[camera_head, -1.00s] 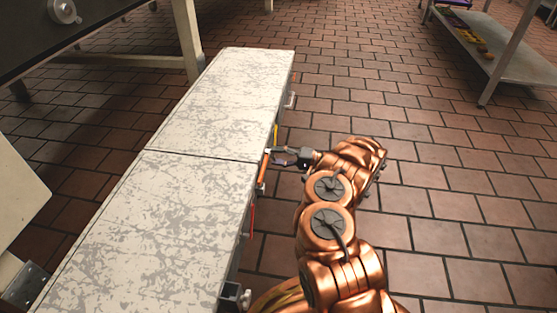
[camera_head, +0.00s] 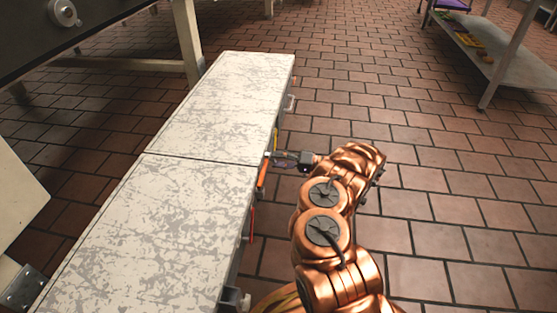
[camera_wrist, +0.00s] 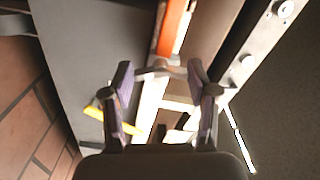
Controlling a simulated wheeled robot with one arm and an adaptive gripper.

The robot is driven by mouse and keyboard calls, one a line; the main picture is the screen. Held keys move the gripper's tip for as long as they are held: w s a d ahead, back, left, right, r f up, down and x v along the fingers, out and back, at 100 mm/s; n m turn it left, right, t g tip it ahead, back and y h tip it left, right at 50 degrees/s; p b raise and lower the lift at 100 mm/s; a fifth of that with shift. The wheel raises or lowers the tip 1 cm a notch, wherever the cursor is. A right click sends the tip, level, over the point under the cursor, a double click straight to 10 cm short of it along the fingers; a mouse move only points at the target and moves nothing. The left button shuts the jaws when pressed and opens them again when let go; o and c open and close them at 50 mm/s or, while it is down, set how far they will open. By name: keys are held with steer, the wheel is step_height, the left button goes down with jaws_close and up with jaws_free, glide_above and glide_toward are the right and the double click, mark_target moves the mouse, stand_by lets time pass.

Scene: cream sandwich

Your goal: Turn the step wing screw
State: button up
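The step (camera_head: 205,110) is a long low bench with a worn white top in two sections. An orange handle (camera_head: 262,172) is on its right side, near the seam, and also shows at the top of the wrist view (camera_wrist: 175,28). My gripper (camera_head: 277,157) is at that side. In the wrist view my gripper (camera_wrist: 165,78) has its two fingers apart. A pale bar and a small grey curved piece (camera_wrist: 160,71) show between and just beyond the fingertips. I cannot tell whether this is the wing screw or whether the fingers touch it.
A yellow handle (camera_head: 276,138) and a red handle (camera_head: 251,222) are on the same side. A yellow piece (camera_wrist: 103,117) shows left of the fingers in the wrist view. A metal shelf (camera_head: 490,50) stands at upper right. The tiled floor (camera_head: 440,140) right of my arm is clear.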

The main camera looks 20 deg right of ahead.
steer(key=o, duration=0.4)
steer(key=v, duration=1.2)
stand_by(0.4)
